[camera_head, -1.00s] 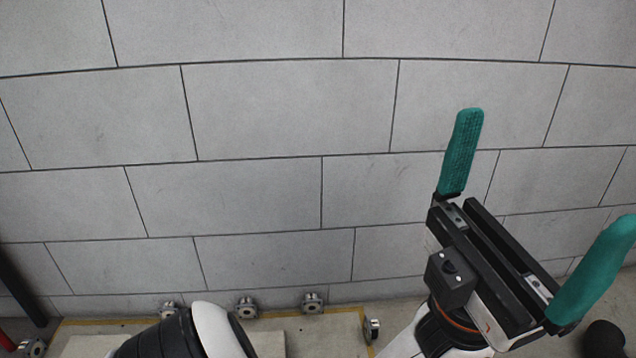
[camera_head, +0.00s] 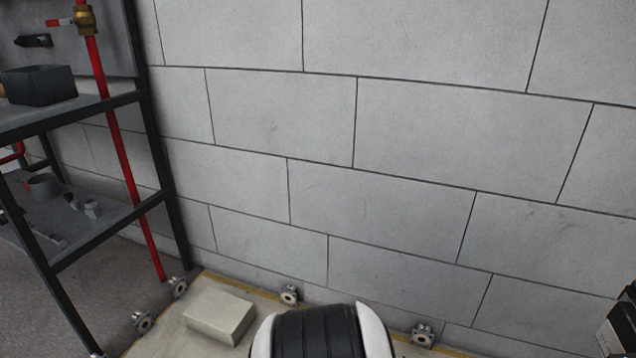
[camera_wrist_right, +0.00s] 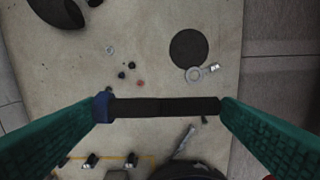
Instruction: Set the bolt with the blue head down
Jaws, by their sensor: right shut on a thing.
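The bolt with the blue head shows in the right wrist view, its dark shank (camera_wrist_right: 165,107) lying level across the picture and its blue head (camera_wrist_right: 102,107) at the left end. My right gripper (camera_wrist_right: 160,107) is shut on it lengthwise, one teal finger against the head and the other at the shank's far end. A pale worn surface (camera_wrist_right: 150,45) lies below the bolt; the gap between them is hard to judge. Neither gripper's fingers show in the head view.
In the right wrist view, a dark disc (camera_wrist_right: 188,48), a metal ring-ended part (camera_wrist_right: 196,74) and small loose pieces lie on the surface. In the head view, a dark shelf rack (camera_head: 160,150) with a red pipe (camera_head: 122,160) stands left. A pale block (camera_head: 220,317) is low before the wall.

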